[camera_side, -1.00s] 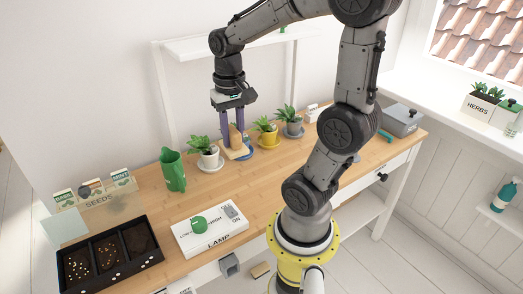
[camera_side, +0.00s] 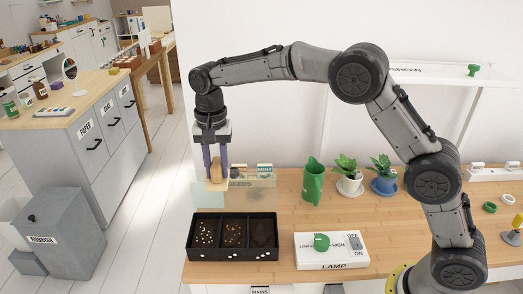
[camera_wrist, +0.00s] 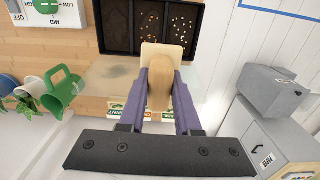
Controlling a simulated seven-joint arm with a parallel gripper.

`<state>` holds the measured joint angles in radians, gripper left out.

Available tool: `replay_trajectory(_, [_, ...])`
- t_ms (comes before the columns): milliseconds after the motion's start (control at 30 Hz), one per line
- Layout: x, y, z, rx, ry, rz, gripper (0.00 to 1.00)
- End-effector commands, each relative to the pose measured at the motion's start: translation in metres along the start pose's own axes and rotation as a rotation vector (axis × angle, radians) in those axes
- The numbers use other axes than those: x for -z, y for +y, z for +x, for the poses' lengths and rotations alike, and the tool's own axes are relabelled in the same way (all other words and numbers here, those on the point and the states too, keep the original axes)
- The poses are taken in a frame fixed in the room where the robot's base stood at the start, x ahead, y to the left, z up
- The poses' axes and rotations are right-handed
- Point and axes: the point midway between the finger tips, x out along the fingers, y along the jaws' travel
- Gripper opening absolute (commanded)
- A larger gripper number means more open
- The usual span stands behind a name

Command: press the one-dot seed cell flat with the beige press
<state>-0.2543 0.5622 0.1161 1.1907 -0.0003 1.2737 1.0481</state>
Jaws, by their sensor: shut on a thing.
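My gripper (camera_side: 217,172) is shut on the handle of the beige press (camera_side: 216,186), a wooden block with a flat base. It holds the press upright in the air, behind the left part of the seed tray. In the wrist view the press (camera_wrist: 161,56) hangs between the purple fingers (camera_wrist: 161,88), its base overlapping the tray's edge. The black seed tray (camera_side: 233,257) has three cells: pale seeds at left (camera_side: 205,231), orange seeds in the middle (camera_side: 233,233), dark soil at right (camera_side: 263,233).
Translucent panels (camera_side: 250,189) and seed packets (camera_side: 264,169) stand behind the tray, close to the press. A green jug (camera_side: 313,181), potted plants (camera_side: 348,178) and the lamp box (camera_side: 332,251) are to the right. Open floor lies left of the desk.

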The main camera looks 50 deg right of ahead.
Motion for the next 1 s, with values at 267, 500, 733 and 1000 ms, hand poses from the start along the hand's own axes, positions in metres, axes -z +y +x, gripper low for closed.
replay_trajectory(267, [-0.035,-0.051,0.019,0.000,0.001,-0.011,0.00])
replay_trajectory(500, [-0.032,-0.048,0.062,-0.001,0.000,-0.008,0.00])
replay_trajectory(733, [-0.032,-0.047,0.078,0.001,0.001,-0.008,0.00])
replay_trajectory(1000, [-0.032,-0.047,0.093,0.000,0.000,-0.008,0.00])
